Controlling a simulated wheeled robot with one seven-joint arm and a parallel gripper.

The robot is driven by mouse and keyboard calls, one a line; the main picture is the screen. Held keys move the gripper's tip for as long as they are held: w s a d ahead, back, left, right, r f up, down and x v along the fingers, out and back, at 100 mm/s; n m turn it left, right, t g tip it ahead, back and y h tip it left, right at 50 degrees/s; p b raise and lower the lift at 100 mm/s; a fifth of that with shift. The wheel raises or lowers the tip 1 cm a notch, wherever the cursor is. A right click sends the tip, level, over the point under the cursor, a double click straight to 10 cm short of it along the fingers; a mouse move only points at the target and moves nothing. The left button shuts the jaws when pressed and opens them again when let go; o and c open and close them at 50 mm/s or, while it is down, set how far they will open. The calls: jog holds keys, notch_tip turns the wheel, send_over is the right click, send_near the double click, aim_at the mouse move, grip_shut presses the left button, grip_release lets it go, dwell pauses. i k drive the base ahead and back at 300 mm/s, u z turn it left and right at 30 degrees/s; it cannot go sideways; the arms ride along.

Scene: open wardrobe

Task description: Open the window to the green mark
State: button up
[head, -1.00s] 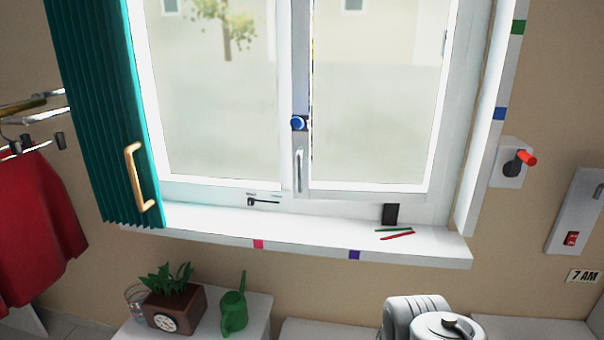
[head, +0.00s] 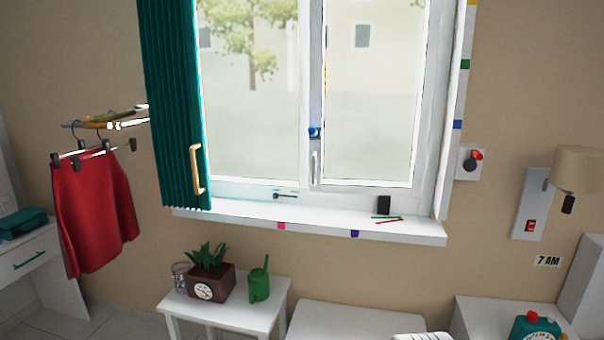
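The white-framed window (head: 307,60) stands in the middle of the head view, with two glazed sashes. It looks shut or nearly so; I cannot tell exactly. A silver upright handle (head: 315,168) is on the middle post, with a blue knob (head: 314,132) above it. A small black stay (head: 285,195) is on the lower frame of the left sash. The green mark (head: 466,64) is on the right window reveal, between a yellow mark (head: 471,2) above and a blue mark (head: 457,124) below.
A teal curtain (head: 175,100) with a wooden handle covers the window's left side. On the sill (head: 330,218) are a black block (head: 384,205) and thin red and green sticks. Below stand a plant (head: 209,270) and green watering can (head: 259,280). A red skirt (head: 92,210) hangs left.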

aim_at(316, 10)
jog(key=u, duration=0.85)
jog(key=i, duration=1.45)
jog(key=z, duration=0.15)
